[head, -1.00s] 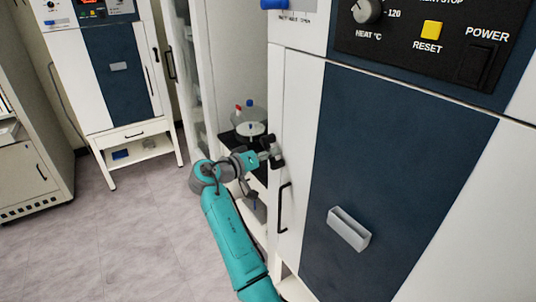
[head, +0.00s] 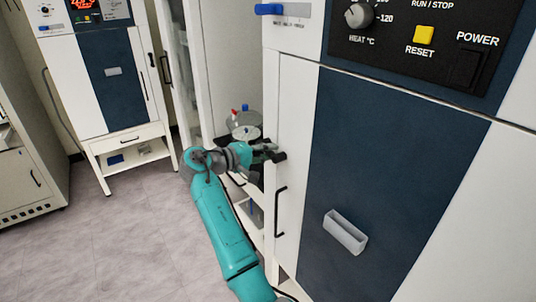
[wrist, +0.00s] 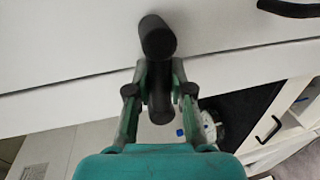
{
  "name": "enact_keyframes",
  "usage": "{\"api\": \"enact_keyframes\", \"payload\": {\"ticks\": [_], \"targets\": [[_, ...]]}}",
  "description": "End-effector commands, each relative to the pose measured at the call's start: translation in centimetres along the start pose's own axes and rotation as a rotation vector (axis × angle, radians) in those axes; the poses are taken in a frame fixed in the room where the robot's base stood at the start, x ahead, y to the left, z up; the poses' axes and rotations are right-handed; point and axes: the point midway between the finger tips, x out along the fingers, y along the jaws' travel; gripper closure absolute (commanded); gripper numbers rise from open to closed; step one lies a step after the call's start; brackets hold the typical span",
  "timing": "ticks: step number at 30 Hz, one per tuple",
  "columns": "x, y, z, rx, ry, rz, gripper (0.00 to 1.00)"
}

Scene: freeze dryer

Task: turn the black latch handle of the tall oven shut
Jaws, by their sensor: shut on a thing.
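The tall oven (head: 298,130) stands close on the right in the head view, with a white front and a dark blue panel. Its black latch handle (head: 279,156) is on the left edge of the door and is partly hidden by my gripper (head: 265,152). In the wrist view the latch handle (wrist: 158,38) shows a round black knob end, and its bar runs down between the fingers. My gripper (wrist: 160,95) is shut on that bar, one finger on each side. The door front looks flush, with a straight seam beside the handle.
A black pull handle (head: 280,211) sits just below the latch, and a grey box-shaped grip (head: 345,232) juts from the blue panel. An open shelf with bottles (head: 245,122) is behind my gripper. Another oven (head: 112,85) stands at the back left. Floor at left is clear.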

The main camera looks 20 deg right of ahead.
Motion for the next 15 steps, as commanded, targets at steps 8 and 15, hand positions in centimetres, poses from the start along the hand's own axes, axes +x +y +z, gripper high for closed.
{"api": "enact_keyframes", "payload": {"ticks": [8,15], "targets": [[-0.09,0.22,-0.06,-0.06,-0.01,0.0,1.0],[-0.1,0.26,-0.06,-0.067,-0.011,0.001,1.0]]}}
